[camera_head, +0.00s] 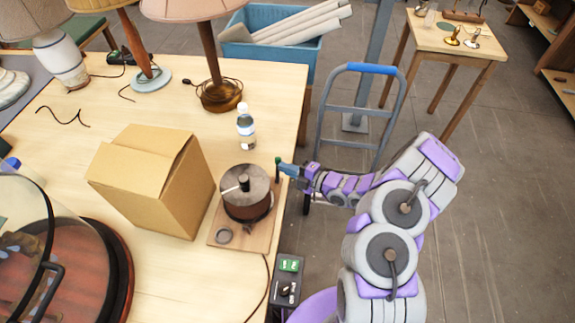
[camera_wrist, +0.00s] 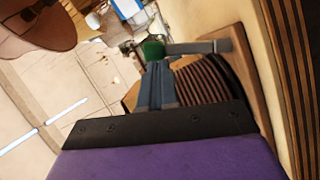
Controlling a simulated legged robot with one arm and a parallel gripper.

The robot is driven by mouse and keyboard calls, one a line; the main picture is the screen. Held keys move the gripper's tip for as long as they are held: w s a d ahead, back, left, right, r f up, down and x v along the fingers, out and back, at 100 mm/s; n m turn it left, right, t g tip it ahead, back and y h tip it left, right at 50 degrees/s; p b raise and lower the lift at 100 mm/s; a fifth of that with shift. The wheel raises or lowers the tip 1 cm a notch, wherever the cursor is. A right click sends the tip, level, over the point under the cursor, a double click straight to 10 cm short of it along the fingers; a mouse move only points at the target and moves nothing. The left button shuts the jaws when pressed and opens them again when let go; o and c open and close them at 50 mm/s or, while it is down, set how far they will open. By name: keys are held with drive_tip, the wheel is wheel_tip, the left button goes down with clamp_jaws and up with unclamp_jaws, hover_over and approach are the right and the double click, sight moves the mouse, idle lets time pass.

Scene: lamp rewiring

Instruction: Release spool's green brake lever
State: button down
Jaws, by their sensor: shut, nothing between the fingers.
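The spool (camera_head: 246,203) stands on a small wooden baseboard (camera_head: 221,236) near the right edge of the table. Its green-tipped brake lever (camera_head: 278,160) stands up at the spool's right side. My gripper (camera_head: 281,168) is at the lever's green end, reaching in from the right. In the wrist view, the green knob (camera_wrist: 153,49) is just beyond my shut fingertips (camera_wrist: 158,67), with a grey bar (camera_wrist: 197,46) running right from it. The spool's dark ribbed side (camera_wrist: 203,82) lies behind and right of my fingers. Whether the fingers touch the knob I cannot tell.
A cardboard box (camera_head: 155,180) stands left of the spool. A small bottle (camera_head: 245,128) stands behind it. A blue-handled cart (camera_head: 360,110) stands behind my arm.

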drive_tip(key=shift+w, duration=0.3)
idle(0.5)
drive_tip(key=s+a+r+p+v, duration=0.1)
drive_tip(key=p+v, duration=0.2)
drive_tip(key=v, duration=1)
drive_tip(key=shift+s+p, duration=0.3)
drive_tip(key=shift+s, duration=0.1)
drive_tip(key=shift+a, duration=0.35)
